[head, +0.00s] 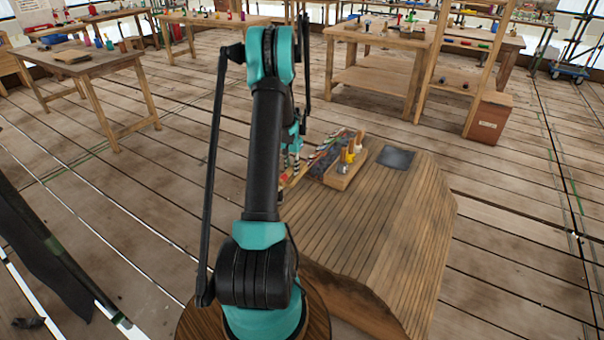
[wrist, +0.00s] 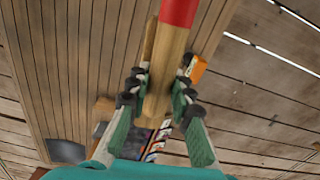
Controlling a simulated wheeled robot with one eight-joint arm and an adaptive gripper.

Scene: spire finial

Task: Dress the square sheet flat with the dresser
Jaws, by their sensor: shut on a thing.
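The square sheet (head: 395,158) is dark grey and lies on the slatted wooden top near its far edge. It also shows at the lower left of the wrist view (wrist: 66,151), apart from my gripper. My gripper (wrist: 159,90) is shut on a wooden tool with a red end, which looks like the dresser (wrist: 170,55). The fingers press on its sides, and the tool runs up out of the wrist view. In the head view my arm mostly hides my gripper and the held tool.
A wooden tool holder (head: 344,178) with yellow-handled tools stands left of the sheet on the slatted top (head: 345,235). An orange object (wrist: 197,68) shows beside the gripper in the wrist view. Workbenches (head: 85,62) and a brown box (head: 488,118) stand farther back. The near slats are clear.

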